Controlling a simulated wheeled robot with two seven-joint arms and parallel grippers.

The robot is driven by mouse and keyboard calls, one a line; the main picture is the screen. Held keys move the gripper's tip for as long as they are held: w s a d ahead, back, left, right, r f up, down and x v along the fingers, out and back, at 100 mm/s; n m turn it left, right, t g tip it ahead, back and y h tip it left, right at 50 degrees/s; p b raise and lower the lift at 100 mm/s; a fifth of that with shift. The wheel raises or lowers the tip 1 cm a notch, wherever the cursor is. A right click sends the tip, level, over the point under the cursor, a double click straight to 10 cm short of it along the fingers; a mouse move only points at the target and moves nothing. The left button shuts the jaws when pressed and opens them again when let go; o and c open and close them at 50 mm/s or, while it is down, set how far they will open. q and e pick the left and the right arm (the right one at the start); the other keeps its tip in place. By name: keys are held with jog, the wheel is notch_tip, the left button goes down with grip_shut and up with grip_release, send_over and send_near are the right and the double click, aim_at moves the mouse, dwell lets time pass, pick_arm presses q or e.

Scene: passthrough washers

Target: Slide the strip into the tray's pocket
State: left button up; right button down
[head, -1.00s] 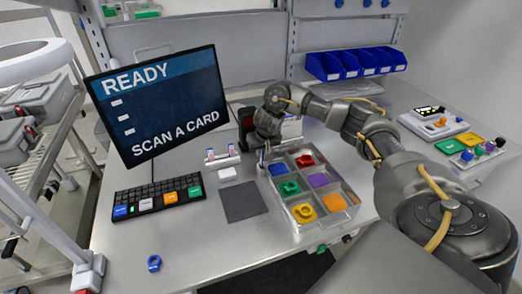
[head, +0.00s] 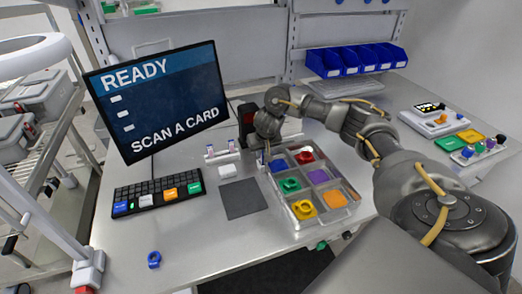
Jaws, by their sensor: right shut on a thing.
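The clear-walled tray (head: 352,208) stands on the bench right of centre. Its compartments hold colored pieces, among them red, blue, green, purple, yellow and orange ones. My right gripper (head: 263,157) points down at the tray's back left corner, just left of the back compartments. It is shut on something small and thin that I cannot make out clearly. The strip cannot be told apart there, and the pocket is not clearly visible. My left gripper is out of view.
A dark grey mat (head: 243,198) lies left of the tray, with a white block (head: 228,171) behind it. A keyboard (head: 158,194) and a monitor (head: 158,100) stand at left. A blue ring (head: 154,260) lies near the front edge. Blue bins (head: 350,60) are at the back.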

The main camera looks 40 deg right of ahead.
jog(key=shift+f, duration=0.55)
jog(key=c, duration=1)
grip_release()
jog(key=shift+o, duration=0.2)
jog(key=shift+r, duration=0.1)
notch_tip(320, 180, up, 6)
jog(key=p, duration=0.7)
jog(key=shift+r+p, duration=1.05)
jog(key=shift+r, duration=0.4)
